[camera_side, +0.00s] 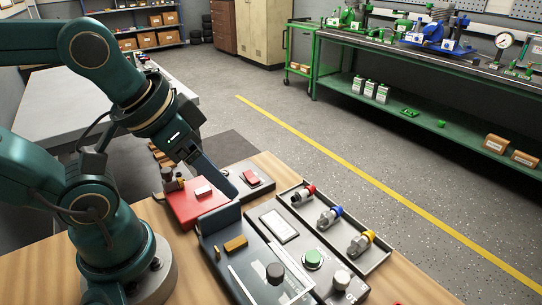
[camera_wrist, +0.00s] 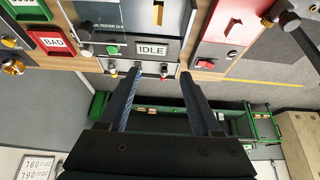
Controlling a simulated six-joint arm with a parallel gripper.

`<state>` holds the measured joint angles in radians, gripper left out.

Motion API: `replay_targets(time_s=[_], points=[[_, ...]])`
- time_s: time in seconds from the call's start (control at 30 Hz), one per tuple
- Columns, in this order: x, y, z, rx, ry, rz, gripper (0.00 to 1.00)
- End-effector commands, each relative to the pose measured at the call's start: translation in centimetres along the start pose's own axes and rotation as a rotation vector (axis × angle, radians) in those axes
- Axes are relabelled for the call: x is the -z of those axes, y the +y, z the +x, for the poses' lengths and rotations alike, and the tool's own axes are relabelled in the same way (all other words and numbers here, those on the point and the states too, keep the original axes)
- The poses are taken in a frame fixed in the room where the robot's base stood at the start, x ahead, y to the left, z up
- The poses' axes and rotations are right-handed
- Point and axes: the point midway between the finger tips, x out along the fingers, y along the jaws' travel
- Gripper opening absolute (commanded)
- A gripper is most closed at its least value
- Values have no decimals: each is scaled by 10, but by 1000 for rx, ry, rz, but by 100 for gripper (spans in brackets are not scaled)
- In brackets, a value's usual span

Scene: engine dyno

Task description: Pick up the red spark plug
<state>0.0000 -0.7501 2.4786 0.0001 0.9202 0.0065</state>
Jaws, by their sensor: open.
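The red spark plug (camera_side: 304,194) lies at the far end of a grey tray (camera_side: 379,260), with a blue-banded plug (camera_side: 330,215) and a yellow-banded plug (camera_side: 361,243) in a row nearer the camera. My gripper (camera_side: 235,192) is to the left of the red plug in the side view, above the bench devices and apart from the plug. In the wrist view my gripper (camera_wrist: 160,72) is open, its two fingers spread and nothing held. The small red plug (camera_wrist: 164,71) shows between the fingertips in that picture, beyond them.
A grey tester with a green button (camera_side: 312,258) and an IDLE display (camera_wrist: 151,49) stands beside the tray. A red box (camera_side: 190,208) and a small grey box with a red button (camera_side: 251,178) are near my gripper. Floor lies beyond the tray.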

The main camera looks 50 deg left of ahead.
Motion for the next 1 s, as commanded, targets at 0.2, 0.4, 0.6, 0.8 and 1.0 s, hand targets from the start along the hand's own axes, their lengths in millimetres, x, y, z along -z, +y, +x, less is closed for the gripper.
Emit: replay_targets(time_s=[0.2, 0.4, 0.6, 0.8, 1.0], points=[[43, -1, -14, 2, 2, 10, 65], [88, -4, -4, 5, -71, 15, 65], [126, -8, 29, 6, -167, 16, 65], [148, -14, 80, 5, -277, 11, 65], [147, -18, 136, 2, -389, 3, 65]])
